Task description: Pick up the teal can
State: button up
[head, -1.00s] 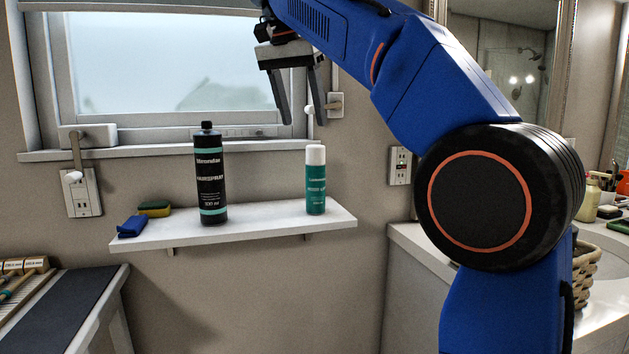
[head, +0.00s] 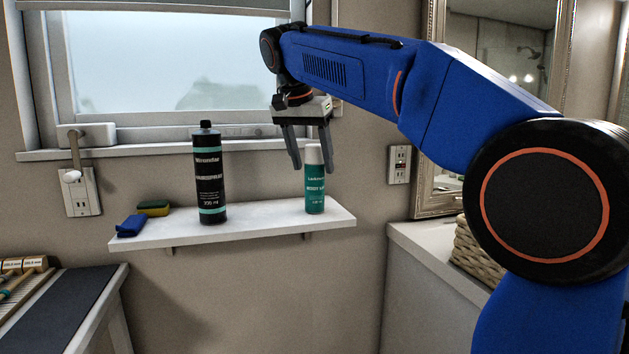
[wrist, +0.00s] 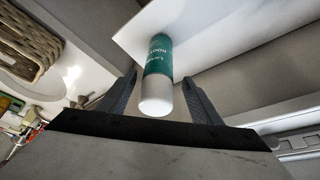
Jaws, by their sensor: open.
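The teal can (head: 315,188) with a white cap stands upright near the right end of the white wall shelf (head: 260,226). My gripper (head: 312,168) points down with its jaws open, at the height of the can's cap and upper part. One finger shows left of the can and the other right of it. In the wrist view the teal can (wrist: 158,60) lies between and just beyond the open fingers (wrist: 160,92), white cap nearest. I see no finger touching it.
A tall black bottle (head: 210,175) stands on the shelf left of the can. A blue cloth-like item (head: 131,226) and a sponge (head: 154,208) lie at the shelf's left end. The window sill (head: 150,150) runs behind. A counter (head: 420,245) with a wicker basket (head: 475,255) is at right.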

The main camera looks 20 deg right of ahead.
aim_at(317, 175)
jog(key=shift+d+x, duration=0.15)
jog(key=shift+x, duration=1.1)
jog(key=shift+d+x, duration=0.15)
jog(key=shift+x, duration=1.05)
jog(key=c, duration=1.3)
